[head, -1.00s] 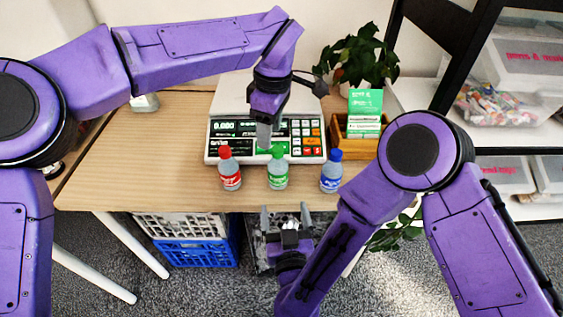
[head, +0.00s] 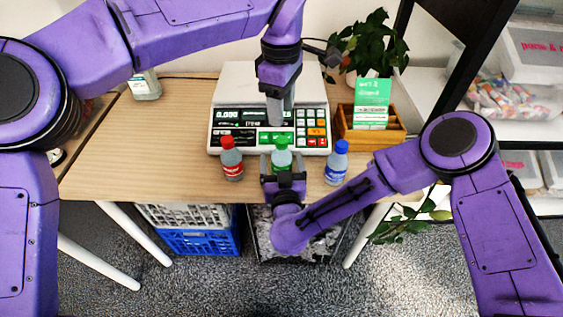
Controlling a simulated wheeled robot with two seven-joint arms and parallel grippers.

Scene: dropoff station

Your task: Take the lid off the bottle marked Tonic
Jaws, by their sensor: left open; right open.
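Three bottles stand upright in a row near the table's front edge: one with a red lid and red label (head: 231,160), one with a green lid and green label (head: 281,156), and one with a blue lid and blue label (head: 337,163). The label words are too small to read, so I cannot tell which says Tonic. My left gripper (head: 276,118) points down above and behind the green-lidded bottle, apart from its lid. My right gripper (head: 284,163) is open in front of the green-lidded bottle, its fingers on either side of the body; contact is unclear.
A scale (head: 222,110) with a keypad stands behind the bottles. A wooden box (head: 387,136) with green cards and a plant (head: 368,42) are at the back right.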

